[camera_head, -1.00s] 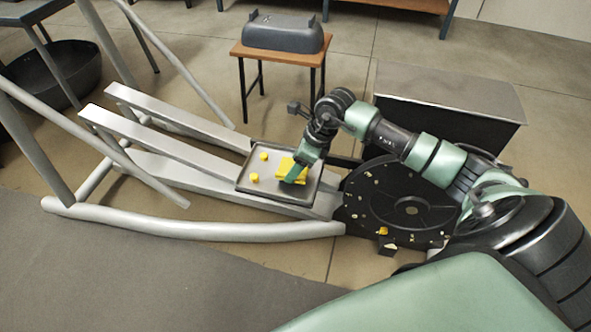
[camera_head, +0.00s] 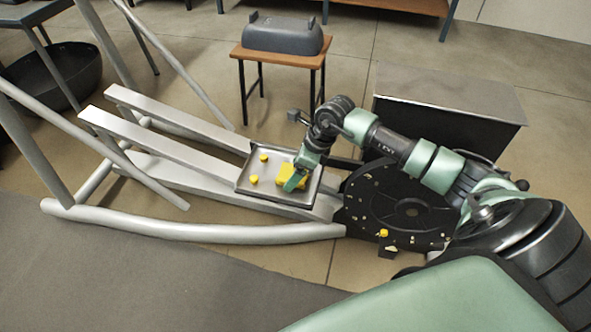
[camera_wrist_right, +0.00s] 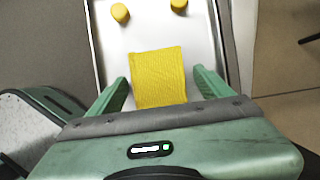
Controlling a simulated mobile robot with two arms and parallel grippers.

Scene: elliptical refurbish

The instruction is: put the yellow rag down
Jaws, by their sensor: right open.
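The yellow rag (camera_head: 288,172) lies in the grey tray (camera_head: 247,186), at its right side in the head view. In the right wrist view the rag (camera_wrist_right: 158,77) is a flat ribbed yellow piece between the fingers. My right gripper (camera_head: 294,182) is low over the tray at the rag. In the right wrist view its two green fingers (camera_wrist_right: 160,88) stand apart, one on each side of the rag, with gaps to it. Whether the rag lies fully flat under the gripper is hidden. My left gripper is not in view.
Two small yellow knobs (camera_head: 264,157) (camera_head: 255,180) lie in the tray's left part. The tray rests on the grey frame's rails (camera_head: 190,150). A black flywheel disc (camera_head: 405,205) is right of the tray. A small wooden stool (camera_head: 283,58) with a grey cover (camera_head: 283,33) stands behind.

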